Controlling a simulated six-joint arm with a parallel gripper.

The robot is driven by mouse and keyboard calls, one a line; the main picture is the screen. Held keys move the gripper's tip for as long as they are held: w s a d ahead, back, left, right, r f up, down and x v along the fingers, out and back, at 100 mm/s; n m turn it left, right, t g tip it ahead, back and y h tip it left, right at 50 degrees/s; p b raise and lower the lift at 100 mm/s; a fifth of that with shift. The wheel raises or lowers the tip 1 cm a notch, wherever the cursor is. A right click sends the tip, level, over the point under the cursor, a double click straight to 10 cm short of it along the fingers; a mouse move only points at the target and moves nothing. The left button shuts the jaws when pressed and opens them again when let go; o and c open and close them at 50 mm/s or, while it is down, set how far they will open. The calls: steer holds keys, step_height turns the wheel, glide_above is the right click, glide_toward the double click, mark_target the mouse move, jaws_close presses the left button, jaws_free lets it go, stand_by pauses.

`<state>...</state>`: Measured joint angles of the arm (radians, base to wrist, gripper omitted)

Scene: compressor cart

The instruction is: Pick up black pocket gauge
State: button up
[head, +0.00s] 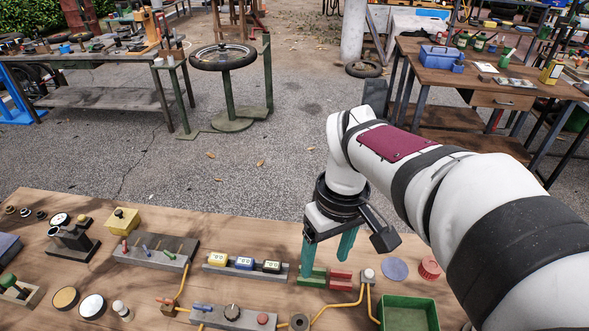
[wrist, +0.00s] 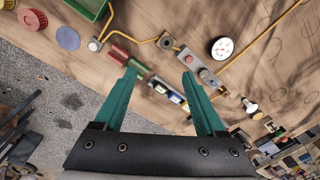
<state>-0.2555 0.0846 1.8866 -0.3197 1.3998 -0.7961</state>
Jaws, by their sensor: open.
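The black pocket gauge (head: 272,266) is a small dark block with a pale face. It stands at the right end of a grey rack (head: 216,270), beside a blue gauge (head: 244,263) and a yellow gauge (head: 218,258). My gripper (head: 327,262) is open and points down, to the right of the black gauge in the head view. In the wrist view the black gauge (wrist: 158,87) shows small between the spread fingers of my gripper (wrist: 158,75), apart from both. Nothing is held.
A green block (head: 313,277) and a red block (head: 340,278) lie just right of the rack. A yellow cable (head: 335,306) runs in front. A green tray (head: 408,313) is at the front right. A grey holder with coloured pegs (head: 155,252) is to the left.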

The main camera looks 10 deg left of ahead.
steer(key=w+a+f+n, duration=0.2)
steer(key=w+a+n, duration=0.3)
steer(key=w, duration=0.1)
steer(key=n, duration=0.6)
glide_above(272, 265)
step_height(272, 265, down, 5)
steer(key=shift+h, duration=0.4)
step_height(272, 265, down, 15)
steer(key=shift+f, duration=0.2)
steer(key=shift+c, duration=0.3)
jaws_close()
